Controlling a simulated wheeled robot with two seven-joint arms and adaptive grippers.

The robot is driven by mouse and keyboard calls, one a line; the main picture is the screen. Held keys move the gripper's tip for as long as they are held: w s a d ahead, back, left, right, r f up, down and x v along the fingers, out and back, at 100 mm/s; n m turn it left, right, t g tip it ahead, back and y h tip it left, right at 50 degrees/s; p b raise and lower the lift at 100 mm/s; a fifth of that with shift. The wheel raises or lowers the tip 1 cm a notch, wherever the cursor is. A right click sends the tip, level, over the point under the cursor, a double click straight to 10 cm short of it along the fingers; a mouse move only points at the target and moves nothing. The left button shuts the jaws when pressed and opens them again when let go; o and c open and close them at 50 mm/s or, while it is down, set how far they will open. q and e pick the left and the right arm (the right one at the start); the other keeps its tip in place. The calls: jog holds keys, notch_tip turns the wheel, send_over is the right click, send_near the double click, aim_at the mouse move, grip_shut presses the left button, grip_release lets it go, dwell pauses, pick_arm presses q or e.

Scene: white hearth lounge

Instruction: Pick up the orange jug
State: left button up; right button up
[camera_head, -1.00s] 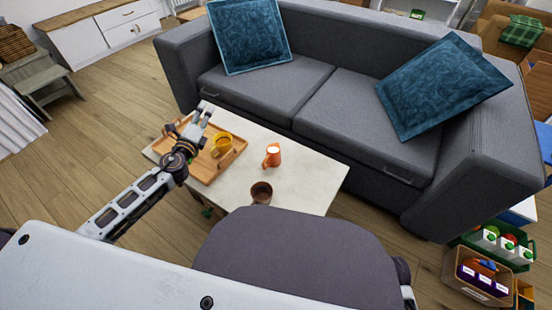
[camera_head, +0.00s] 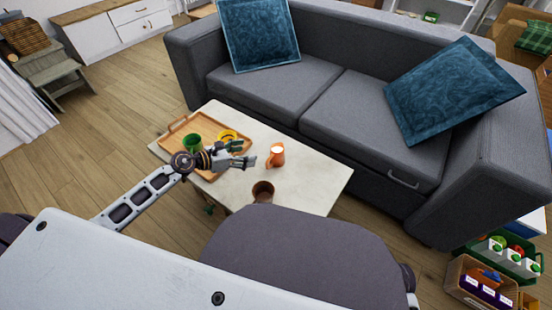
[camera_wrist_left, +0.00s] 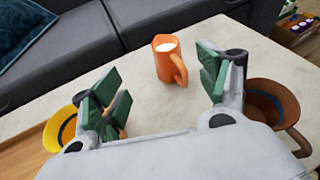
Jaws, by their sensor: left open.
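The orange jug (camera_head: 276,155) stands upright on the pale coffee table (camera_head: 318,178), with a white top inside its rim. In the left wrist view the jug (camera_wrist_left: 168,60) is ahead of my fingers, between them in the picture, its handle towards the lower right. My left gripper (camera_head: 244,154) is over the table, just left of the jug and apart from it. Its green-padded fingers (camera_wrist_left: 160,85) are spread wide with nothing between them. My right gripper is not in view.
A wooden tray (camera_head: 208,122) at the table's left holds a green mug (camera_head: 192,143) and a yellow cup (camera_head: 228,135). A brown mug (camera_head: 263,191) stands at the near edge. A grey sofa (camera_head: 290,85) runs behind the table. Bare tabletop lies right of the jug.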

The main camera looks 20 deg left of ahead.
aim_at(274, 159)
pick_arm(q)
jog(key=shift+s+d+f+m, duration=0.15)
jog(key=shift+s+d+m, duration=0.15)
jog(key=shift+m, duration=0.3)
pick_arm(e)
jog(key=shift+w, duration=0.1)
pick_arm(q)
jog(key=shift+a, duration=0.1)
jog(key=b+x, duration=0.2)
jog(key=x, duration=0.6)
jog(key=shift+w+d+f, duration=0.15)
jog(key=shift+d, duration=0.1)
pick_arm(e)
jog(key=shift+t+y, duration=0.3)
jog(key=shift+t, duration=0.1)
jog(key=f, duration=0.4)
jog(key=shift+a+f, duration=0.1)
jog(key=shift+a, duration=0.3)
pick_arm(q)
jog(key=shift+w+d, duration=0.1)
